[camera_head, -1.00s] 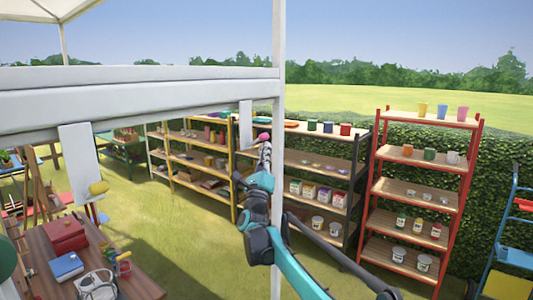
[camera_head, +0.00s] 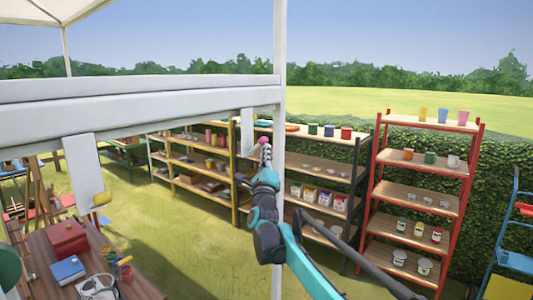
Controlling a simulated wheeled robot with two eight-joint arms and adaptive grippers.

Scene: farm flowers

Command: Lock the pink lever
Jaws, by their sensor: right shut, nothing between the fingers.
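The pink lever shows as a small round pink knob (camera_head: 265,141) at the lower end of a white bracket that hangs from the canopy's white beam, beside the post. My right gripper (camera_head: 265,151) is raised just below the knob, its fingers pointing up at it. The fingers are shut with nothing between them. They look very close to the knob; I cannot tell whether they touch. Most of the lever besides the knob is hidden or too small to make out. My left gripper is not in view.
A white post (camera_head: 279,60) stands right beside my right arm. A yellow lever (camera_head: 102,198) hangs from another bracket at left. A wooden table (camera_head: 140,286) with a red box (camera_head: 67,238) stands lower left. A red shelf (camera_head: 414,187) stands at right. Open grass lies between.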

